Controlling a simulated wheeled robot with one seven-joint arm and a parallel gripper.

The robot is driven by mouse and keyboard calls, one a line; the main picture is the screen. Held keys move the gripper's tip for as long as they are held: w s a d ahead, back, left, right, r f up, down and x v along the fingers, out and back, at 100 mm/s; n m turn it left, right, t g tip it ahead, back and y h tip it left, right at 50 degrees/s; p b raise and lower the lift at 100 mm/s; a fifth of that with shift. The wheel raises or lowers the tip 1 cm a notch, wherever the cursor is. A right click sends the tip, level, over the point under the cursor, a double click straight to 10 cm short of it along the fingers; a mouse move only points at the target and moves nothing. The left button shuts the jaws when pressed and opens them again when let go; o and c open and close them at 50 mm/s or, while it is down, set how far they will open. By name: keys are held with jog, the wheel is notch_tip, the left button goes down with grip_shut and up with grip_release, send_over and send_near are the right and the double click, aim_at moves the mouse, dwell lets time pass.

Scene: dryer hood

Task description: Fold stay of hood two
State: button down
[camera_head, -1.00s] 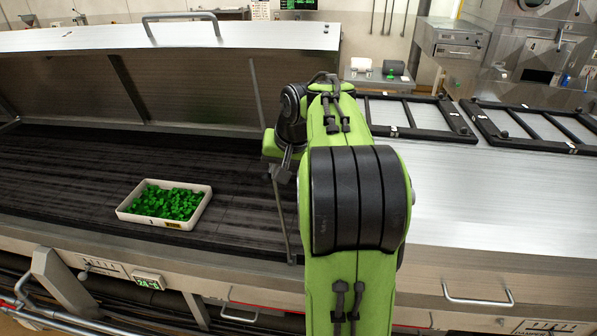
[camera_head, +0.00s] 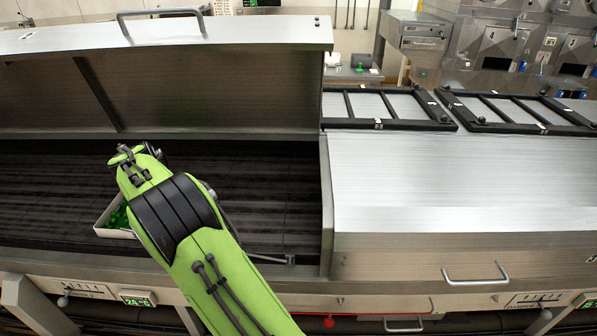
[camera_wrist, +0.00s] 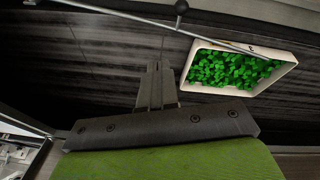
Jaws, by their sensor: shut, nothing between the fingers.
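The hood lid (camera_head: 245,90) stands raised over the dark bed in the head view. A thin metal stay (camera_head: 270,258) lies low along the bed's front edge, its left part hidden behind my arm. A long thin rod (camera_wrist: 130,17), seemingly this stay, crosses the top of the wrist view and passes over the tray's edge. A small dark knob (camera_wrist: 182,6) shows at the rod. My gripper (camera_wrist: 158,72) is shut and empty, apart from the rod in the picture; in the head view my arm hides its fingers.
A white tray of green pieces (camera_wrist: 235,70) lies on the bed near my gripper; my arm partly covers the tray (camera_head: 103,226) in the head view. A closed hood (camera_head: 450,185) stands to the right, with black frames (camera_head: 440,124) behind it.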

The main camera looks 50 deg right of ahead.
jog(key=w+a+f, duration=0.1)
jog(key=f, duration=0.2)
jog(key=w+f+b, duration=0.1)
jog(key=f, duration=0.2)
jog(key=w+a+f, duration=0.1)
jog(key=f, duration=0.2)
jog(key=shift+w+a+f, duration=0.2)
jog(key=shift+a, duration=0.15)
jog(key=shift+g+h, duration=0.3)
jog(key=shift+g, duration=0.1)
jog(key=f, duration=0.4)
jog(key=a+f, duration=0.1)
jog(key=f, duration=0.1)
jog(key=shift+w+f, duration=0.2)
jog(key=shift+w, duration=0.15)
jog(key=shift+s+a+f+b, duration=0.1)
jog(key=shift+f+b, duration=0.15)
jog(key=shift+b, duration=0.05)
jog(key=shift+w+d+f+g, duration=0.25)
jog(key=shift+w+f+g, duration=0.05)
jog(key=shift+w+f, duration=0.25)
jog(key=shift+s+a+r, duration=0.1)
jog(key=shift+s+r, duration=0.1)
jog(key=shift+s, duration=0.05)
